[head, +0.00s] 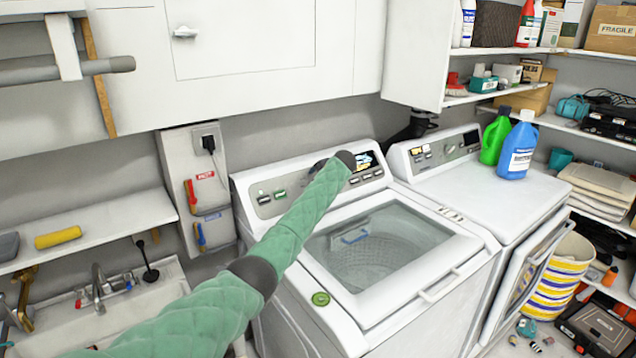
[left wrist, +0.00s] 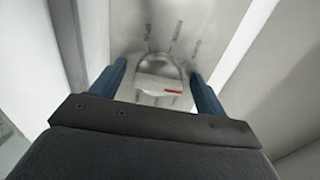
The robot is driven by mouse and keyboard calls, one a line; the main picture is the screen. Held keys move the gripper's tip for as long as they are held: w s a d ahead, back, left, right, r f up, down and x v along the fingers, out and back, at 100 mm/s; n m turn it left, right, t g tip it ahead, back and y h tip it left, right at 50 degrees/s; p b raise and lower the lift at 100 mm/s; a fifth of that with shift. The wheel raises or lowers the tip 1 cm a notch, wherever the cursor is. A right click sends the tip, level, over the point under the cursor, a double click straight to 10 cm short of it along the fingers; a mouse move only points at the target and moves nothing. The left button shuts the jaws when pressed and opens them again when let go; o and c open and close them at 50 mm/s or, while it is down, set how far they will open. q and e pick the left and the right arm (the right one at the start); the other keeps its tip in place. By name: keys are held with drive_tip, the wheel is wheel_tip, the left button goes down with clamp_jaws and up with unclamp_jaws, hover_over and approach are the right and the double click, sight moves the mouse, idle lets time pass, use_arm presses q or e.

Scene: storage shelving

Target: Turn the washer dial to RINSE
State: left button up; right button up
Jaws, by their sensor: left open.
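The washer (head: 365,265) is the white top-loader in the middle of the head view, with its glass lid shut. My left arm, in a green quilted sleeve, reaches up to its control panel (head: 264,199) and hides the dial there. In the left wrist view the round silver dial (left wrist: 160,72) has a pale grip bar with a red mark on its right part. Small labels around it are too blurred to read. My left gripper (left wrist: 157,88) is open, with one blue finger on each side of the dial. I cannot tell whether they touch it. My right gripper is not in view.
A dryer (head: 480,178) stands right of the washer, with a green bottle (head: 495,138) and a blue bottle (head: 518,150) on top. A white wall cabinet (head: 240,40) hangs above the washer. A sink (head: 110,310) and a shelf (head: 100,225) are on the left.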

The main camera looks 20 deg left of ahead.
use_arm(q)
drive_tip(key=shift+w+f, duration=0.2)
drive_tip(key=shift+f, duration=0.1)
drive_tip(key=shift+c, duration=0.9)
drive_tip(key=shift+s+r, duration=0.1)
drive_tip(key=c, duration=0.8)
drive_tip(key=shift+o, duration=0.2)
